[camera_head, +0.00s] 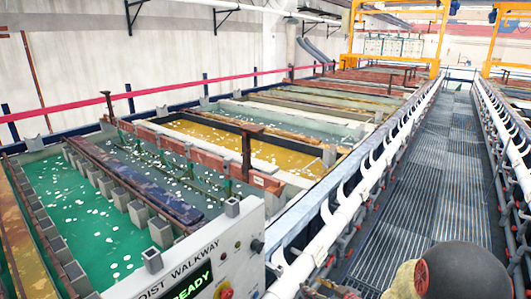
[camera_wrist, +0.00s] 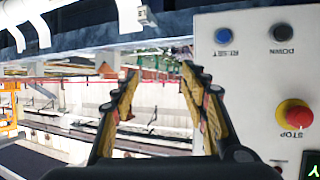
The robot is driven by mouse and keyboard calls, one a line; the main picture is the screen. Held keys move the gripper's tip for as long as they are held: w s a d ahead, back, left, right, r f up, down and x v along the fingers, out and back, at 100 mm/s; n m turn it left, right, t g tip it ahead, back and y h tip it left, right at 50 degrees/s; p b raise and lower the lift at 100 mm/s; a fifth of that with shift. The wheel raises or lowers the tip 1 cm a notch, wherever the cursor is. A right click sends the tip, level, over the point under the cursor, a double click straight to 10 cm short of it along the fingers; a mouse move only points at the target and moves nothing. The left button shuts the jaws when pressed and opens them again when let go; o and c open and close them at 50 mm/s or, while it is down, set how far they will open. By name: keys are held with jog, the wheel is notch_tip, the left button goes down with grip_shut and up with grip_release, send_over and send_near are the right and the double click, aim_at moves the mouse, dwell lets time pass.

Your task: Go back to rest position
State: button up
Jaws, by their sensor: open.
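My gripper (camera_wrist: 160,72) is open and empty in the wrist view, with its two dark and yellow-brown fingers apart. It is beside the pale control panel (camera_wrist: 230,90), which fills the right of that view. The panel carries a blue RESET button (camera_wrist: 222,36), a dark DOWN button (camera_wrist: 283,32) and a red STOP button (camera_wrist: 295,115). In the head view the control panel (camera_head: 190,272) is at the bottom, marked "HOIST WALKWAY", with a green "READY" display (camera_head: 193,286).
Open tanks of green (camera_head: 85,215) and yellow (camera_head: 235,140) liquid lie left and ahead. A grated walkway (camera_head: 420,170) runs away at right, between white rails with hooks (camera_head: 345,215). Yellow gantry frames (camera_head: 395,10) stand at the far end. The visible walkway grating is clear.

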jog(key=s+d+f+m+g+h, duration=0.1)
jog(key=s+d+f+m+h, duration=0.1)
jog(key=d+h, duration=0.35)
jog(key=s+d+r+m+g+h+b, duration=0.1)
jog(key=s+d+m+g+h+b, duration=0.3)
jog(key=s+d, duration=0.6)
jog(key=s+a+r+b, duration=0.2)
jog(key=s+a+b, duration=0.2)
jog(key=s, duration=0.3)
jog(key=s+a+r+y+b, duration=0.1)
jog(key=s+a+r+b, duration=0.1)
jog(key=s+a+b, duration=0.3)
jog(key=s+a+r+m+y+b, duration=0.1)
jog(key=s+a+r+b, duration=0.2)
jog(key=s+b, duration=0.3)
jog(key=s+a, duration=0.1)
jog(key=s, duration=0.4)
jog(key=shift+a, duration=0.35)
jog(key=shift+a+r, duration=0.1)
